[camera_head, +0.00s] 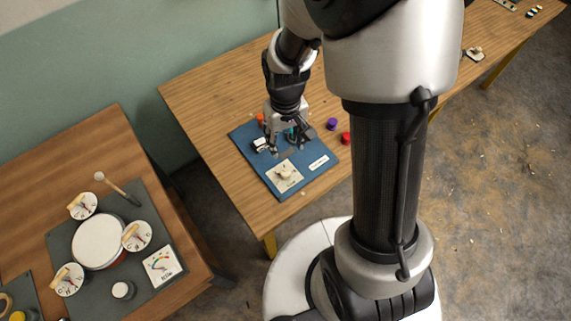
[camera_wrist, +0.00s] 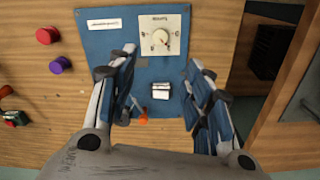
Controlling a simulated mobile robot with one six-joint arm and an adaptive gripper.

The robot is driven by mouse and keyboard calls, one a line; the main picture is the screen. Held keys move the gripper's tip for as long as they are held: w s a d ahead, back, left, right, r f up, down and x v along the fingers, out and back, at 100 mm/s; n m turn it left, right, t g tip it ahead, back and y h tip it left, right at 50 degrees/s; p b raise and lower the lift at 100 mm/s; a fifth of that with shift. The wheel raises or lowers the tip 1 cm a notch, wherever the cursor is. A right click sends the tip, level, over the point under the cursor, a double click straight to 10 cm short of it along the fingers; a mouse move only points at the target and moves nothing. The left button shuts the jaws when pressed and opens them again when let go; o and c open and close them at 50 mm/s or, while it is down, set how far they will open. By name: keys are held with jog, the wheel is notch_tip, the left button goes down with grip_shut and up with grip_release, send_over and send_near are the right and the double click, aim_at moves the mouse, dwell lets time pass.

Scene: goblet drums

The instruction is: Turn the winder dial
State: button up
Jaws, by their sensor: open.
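A cream square plate with a round dial knob (camera_head: 284,174) lies on the blue board (camera_head: 246,134), near its front edge. The dial also shows in the wrist view (camera_wrist: 160,38), at the top centre, with scale marks around it and small lettering too blurred to read. My gripper (camera_head: 289,150) points down over the board, behind the dial in the head view. In the wrist view my gripper (camera_wrist: 163,60) has its fingers wide apart with nothing between them. The dial lies beyond the fingertips, apart from them.
A white-and-black block (camera_wrist: 161,91) and an orange piece (camera_wrist: 142,117) are on the board, with a white label (camera_wrist: 104,24). Purple (camera_head: 332,124) and red (camera_head: 346,138) pieces lie beside it. A drum (camera_head: 99,241) with round dials stands on the left table, across a gap.

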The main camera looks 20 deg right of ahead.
aim_at(286, 172)
notch_tip(286, 172, down, 16)
jog(key=b, duration=0.5)
jog(key=shift+f, duration=0.2)
jog(key=shift+c, duration=0.3)
jog(key=c, duration=1)
jog(key=shift+m, duration=0.3)
jog(key=m, duration=0.5)
jog(key=shift+m, duration=0.3)
jog(key=m, duration=0.5)
jog(key=shift+m, duration=0.4)
